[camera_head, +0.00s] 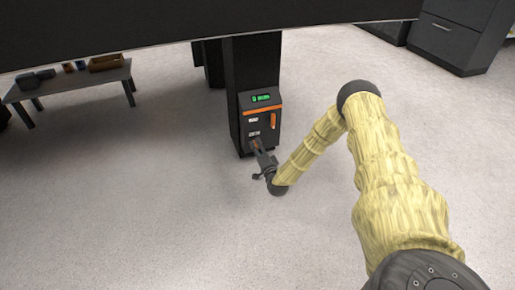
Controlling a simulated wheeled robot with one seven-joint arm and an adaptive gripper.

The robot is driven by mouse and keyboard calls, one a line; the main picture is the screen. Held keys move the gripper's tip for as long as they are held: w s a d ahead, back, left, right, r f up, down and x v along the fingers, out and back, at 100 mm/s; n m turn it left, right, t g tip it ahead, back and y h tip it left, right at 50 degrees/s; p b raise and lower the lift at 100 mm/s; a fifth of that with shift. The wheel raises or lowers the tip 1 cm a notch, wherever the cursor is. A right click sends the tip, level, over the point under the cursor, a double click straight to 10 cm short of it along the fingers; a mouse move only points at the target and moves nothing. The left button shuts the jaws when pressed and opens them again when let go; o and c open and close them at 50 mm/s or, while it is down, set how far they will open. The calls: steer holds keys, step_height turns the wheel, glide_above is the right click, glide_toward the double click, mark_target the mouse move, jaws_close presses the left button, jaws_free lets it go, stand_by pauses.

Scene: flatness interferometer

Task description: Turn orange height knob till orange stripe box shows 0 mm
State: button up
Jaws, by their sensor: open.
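A dark box with an orange stripe (262,111) is mounted low on a dark column under a large dark slab. Its green display (261,98) is lit, but the digits are too small to read. An orange upright handle (273,121) stands on the right of its front face. My gripper (256,144) is open at the lower part of the box's front. An orange-brown bit shows at its fingertips, which may be the knob; the fingers partly hide it. I cannot tell whether they touch it.
The large dark slab (180,35) hangs over the box across the top. A low grey table (75,83) with several small objects stands at the left. A dark cabinet (452,35) stands at the upper right. The pale floor (150,200) around is clear.

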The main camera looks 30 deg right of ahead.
steer(key=v, duration=1.1)
stand_by(1.6)
